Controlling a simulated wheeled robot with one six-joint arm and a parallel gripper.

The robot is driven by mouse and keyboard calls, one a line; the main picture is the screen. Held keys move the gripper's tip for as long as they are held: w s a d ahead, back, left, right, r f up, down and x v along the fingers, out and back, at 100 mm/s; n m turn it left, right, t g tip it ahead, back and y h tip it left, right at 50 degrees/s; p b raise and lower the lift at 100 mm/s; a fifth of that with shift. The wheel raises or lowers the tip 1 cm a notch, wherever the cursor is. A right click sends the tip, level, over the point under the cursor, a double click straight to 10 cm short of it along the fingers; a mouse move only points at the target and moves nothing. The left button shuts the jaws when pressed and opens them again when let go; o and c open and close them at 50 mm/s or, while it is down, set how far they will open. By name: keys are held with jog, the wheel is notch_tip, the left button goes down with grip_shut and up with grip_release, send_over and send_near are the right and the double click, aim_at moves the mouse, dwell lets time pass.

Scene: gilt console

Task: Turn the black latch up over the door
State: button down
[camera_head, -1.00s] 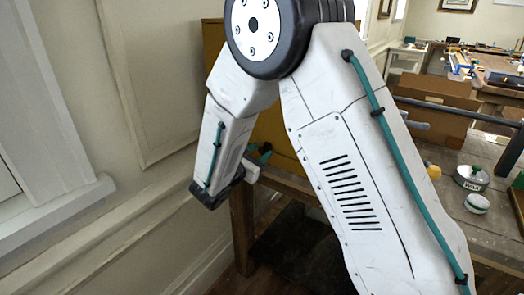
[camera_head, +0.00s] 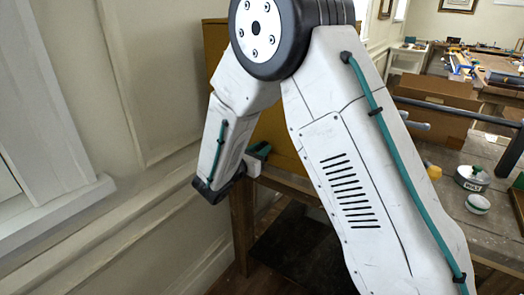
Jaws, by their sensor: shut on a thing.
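A mustard-yellow cabinet (camera_head: 283,145) stands on the wooden bench behind my arm, much of it covered by the arm. My gripper (camera_head: 261,151) shows only in part, as a white body with a dark teal piece, at the lower left of the cabinet. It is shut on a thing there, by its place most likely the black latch. I cannot make out the latch or the door's edge; the arm and gripper hide that area.
The wooden bench (camera_head: 242,225) runs right, with a small labelled tin (camera_head: 472,178), a white-and-green round item (camera_head: 478,204) and a yellow item (camera_head: 433,171). A cardboard box (camera_head: 440,98) stands behind. A panelled wall (camera_head: 150,190) is close on the left.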

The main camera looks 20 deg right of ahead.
jog(key=shift+w+a+n, duration=0.1)
jog(key=shift+n, duration=0.2)
jog(key=c, duration=1.3)
grip_release()
jog(key=shift+c, duration=0.2)
jog(key=v, duration=0.7)
jog(key=shift+s+a, duration=0.25)
jog(key=shift+a, duration=0.05)
